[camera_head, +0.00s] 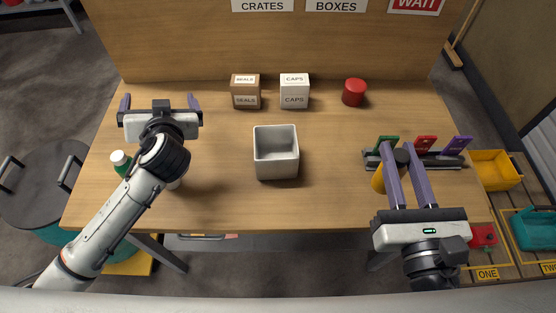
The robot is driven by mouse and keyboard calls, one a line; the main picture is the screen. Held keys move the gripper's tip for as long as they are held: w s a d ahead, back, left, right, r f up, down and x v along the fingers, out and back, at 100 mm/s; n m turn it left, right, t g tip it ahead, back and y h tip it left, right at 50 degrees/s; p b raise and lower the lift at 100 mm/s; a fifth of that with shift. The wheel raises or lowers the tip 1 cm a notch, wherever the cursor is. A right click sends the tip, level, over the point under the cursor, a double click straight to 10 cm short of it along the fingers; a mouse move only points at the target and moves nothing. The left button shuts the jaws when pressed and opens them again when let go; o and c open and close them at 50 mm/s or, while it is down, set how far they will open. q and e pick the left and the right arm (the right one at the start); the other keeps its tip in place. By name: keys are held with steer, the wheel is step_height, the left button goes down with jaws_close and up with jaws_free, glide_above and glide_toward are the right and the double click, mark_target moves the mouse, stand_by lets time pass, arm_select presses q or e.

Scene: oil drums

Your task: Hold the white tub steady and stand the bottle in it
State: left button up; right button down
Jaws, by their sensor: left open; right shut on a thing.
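The white tub (276,164) stands open and empty in the middle of the wooden table. My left gripper (160,102) is open and empty, with its fingers wide apart, to the left of the tub and well apart from it. My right gripper (398,148) is shut on a yellow bottle (378,181) with a dark cap, at the right side of the table. Its fingers hide part of the bottle, and I cannot tell whether the bottle touches the table. A green bottle with a white cap (119,160) shows at the left, partly hidden by my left arm.
A brown seals box (246,99), a white caps box (294,99) and a red cylinder (354,93) stand at the back. A rack with coloured tags (446,160) is at the right, behind the yellow bottle. The table between the tub and my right gripper is clear.

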mark_target(275, 131)
arm_select(q)
steer(key=s+d+r+n, duration=0.1)
steer(key=s+d+r, duration=0.2)
steer(key=d, duration=0.4)
steer(key=s+d+r+n, duration=0.1)
steer(key=s+d+r, duration=0.25)
steer(key=d, duration=0.35)
steer(key=s+d+f+m+h, duration=0.1)
steer(key=s+d+f+h, duration=0.1)
steer(key=s+d+f, duration=0.3)
steer(key=s+d+f+m+h, duration=0.1)
steer(key=s+d+f+h, duration=0.25)
steer(key=d, duration=0.35)
steer(key=shift+t+y, duration=0.3)
steer(key=shift+y, duration=0.15)
steer(key=x, duration=1.2)
steer(key=shift+w+f, duration=0.15)
steer(key=shift+f, duration=0.05)
steer(key=c, duration=1.2)
